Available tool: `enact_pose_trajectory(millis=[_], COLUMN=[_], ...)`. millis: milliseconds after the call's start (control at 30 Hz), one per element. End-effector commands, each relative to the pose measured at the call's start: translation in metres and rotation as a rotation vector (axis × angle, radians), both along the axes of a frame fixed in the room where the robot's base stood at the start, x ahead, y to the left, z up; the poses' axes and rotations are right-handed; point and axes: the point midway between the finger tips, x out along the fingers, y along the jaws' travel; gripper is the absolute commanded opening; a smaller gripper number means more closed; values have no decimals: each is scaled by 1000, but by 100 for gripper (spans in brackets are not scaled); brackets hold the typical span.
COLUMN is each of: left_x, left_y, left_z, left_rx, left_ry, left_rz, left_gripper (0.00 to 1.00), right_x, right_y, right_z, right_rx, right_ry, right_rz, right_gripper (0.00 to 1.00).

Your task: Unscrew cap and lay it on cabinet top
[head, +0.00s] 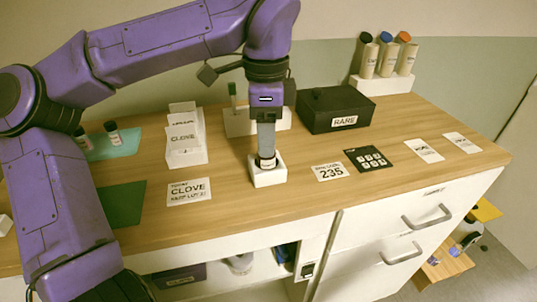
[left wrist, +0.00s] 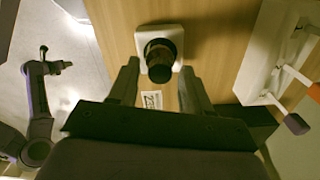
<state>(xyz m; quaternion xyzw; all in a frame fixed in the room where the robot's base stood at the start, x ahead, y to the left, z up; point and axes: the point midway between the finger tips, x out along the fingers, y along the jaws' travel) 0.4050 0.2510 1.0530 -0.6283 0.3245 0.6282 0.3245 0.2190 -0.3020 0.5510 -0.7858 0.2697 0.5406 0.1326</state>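A small dark bottle (left wrist: 160,66) stands in a white square block (head: 268,178) on the wooden cabinet top (head: 235,196). Its round dark cap (left wrist: 158,50) shows from above in the left wrist view. My left gripper (head: 266,154) points straight down over the block and hides most of the bottle in the head view. In the left wrist view the two fingers (left wrist: 160,88) are apart, one to each side, with a gap between them and the cap. My right gripper (left wrist: 58,67) shows small at the left of that view, over the floor, too small to read.
A black RARE box (head: 336,110) and a white CLOVE card box (head: 185,143) stand nearby. A 235 card (head: 330,172) and a black pad (head: 368,160) lie to the right. A rack (head: 383,84) of capped tubes stands behind.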

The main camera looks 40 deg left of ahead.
Motion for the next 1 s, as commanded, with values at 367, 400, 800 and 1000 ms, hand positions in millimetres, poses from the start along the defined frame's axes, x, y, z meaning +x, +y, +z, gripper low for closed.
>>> enact_pose_trajectory(millis=[367,400,800,1000], left_x=[0,0,-1,0], left_y=[0,0,0,0], left_z=[7,8,9,-1], left_rx=[-1,-2,-4,0], left_ry=[3,2,3,0], left_rz=[-396,-500,-1511,-1606], left_gripper=[48,48,48,48], right_x=[0,0,0,0], right_y=[0,0,0,0], right_z=[25,31,109,107], right_rx=[0,0,0,0], right_ry=[0,0,0,0], right_rz=[0,0,0,0], right_gripper=[43,43,43,43])
